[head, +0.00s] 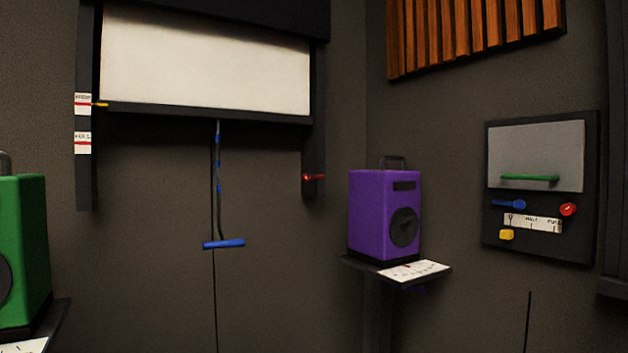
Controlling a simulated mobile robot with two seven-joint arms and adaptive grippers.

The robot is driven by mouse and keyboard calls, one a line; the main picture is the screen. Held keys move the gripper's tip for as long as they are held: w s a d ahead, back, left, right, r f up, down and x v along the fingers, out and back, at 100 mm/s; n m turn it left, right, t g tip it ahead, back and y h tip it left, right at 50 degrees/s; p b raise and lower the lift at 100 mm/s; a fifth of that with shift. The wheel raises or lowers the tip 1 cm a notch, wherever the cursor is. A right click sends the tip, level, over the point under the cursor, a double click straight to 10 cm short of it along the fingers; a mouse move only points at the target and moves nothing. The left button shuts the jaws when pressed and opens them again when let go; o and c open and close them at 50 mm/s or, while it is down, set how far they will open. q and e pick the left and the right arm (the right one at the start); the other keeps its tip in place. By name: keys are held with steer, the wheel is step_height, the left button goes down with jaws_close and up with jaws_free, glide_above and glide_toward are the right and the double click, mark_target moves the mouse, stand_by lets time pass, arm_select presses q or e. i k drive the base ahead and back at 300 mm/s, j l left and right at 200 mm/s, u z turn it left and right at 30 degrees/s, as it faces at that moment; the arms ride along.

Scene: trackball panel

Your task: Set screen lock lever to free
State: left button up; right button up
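A white pull-down screen (205,58) hangs in a dark frame at the upper left, with a dark bottom bar. A small red lever (314,177) sticks out sideways, about level, on the frame's right rail (313,150); it looks like the screen lock lever, but no readable label shows beside it. A cord with blue marks (218,170) hangs from the screen's bottom bar and ends in a blue handle (223,244). A yellow pointer (100,104) sits at the upper label on the left rail. Neither of my grippers is in view.
A purple speaker (384,215) stands on a shelf (440,275) right of the screen. A green speaker (22,250) is at the left edge. A dark wall panel (552,245) at right carries a green bar, blue lever, red knob and yellow piece.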

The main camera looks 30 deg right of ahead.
mark_target(305, 178)
steer(key=i+j+z, duration=0.1)
steer(key=i+z, duration=0.15)
steer(key=i, duration=0.85)
